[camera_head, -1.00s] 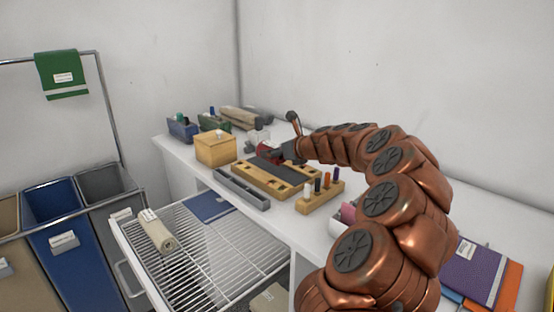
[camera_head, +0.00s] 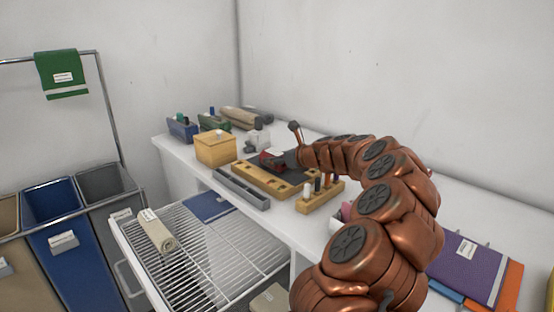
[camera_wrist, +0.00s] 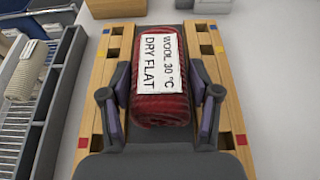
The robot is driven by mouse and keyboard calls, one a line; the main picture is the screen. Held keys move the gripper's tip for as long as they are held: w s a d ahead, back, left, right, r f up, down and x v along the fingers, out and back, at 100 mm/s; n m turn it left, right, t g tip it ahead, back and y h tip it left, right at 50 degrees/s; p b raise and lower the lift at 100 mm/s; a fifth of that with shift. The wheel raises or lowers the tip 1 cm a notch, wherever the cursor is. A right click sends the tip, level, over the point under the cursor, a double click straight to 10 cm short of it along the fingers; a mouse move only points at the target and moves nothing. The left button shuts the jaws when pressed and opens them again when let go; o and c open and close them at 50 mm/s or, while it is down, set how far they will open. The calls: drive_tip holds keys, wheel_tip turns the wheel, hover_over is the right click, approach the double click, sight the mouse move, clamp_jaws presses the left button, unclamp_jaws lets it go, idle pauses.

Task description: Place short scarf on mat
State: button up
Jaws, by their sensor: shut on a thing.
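A red rolled knit scarf (camera_wrist: 162,80) with a white label reading "WOOL 30 °C DRY FLAT" lies lengthwise between my gripper's fingers (camera_wrist: 161,108) in the wrist view. In the head view the red scarf (camera_head: 270,160) shows at my gripper (camera_head: 277,159), over the wooden board. A dark grey mat-like strip (camera_head: 288,180) lies in the middle of this board; it also shows under the scarf in the wrist view (camera_wrist: 150,158). I cannot tell whether the scarf touches it.
The wooden board (camera_head: 250,180) has coloured squares on its rails. A grey tray (camera_head: 242,190), a wooden box (camera_head: 215,148) and a marker rack (camera_head: 318,198) stand around it. A pulled-out wire drawer (camera_head: 190,265) holds a beige roll (camera_head: 157,232) and a flat blue item (camera_head: 208,207).

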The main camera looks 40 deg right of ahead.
drive_tip(key=o, duration=1.3)
drive_tip(key=shift+f, duration=0.1)
drive_tip(key=shift+s+r, duration=0.3)
drive_tip(key=shift+s, duration=0.1)
drive_tip(key=v, duration=1.1)
drive_tip(key=shift+a, duration=0.1)
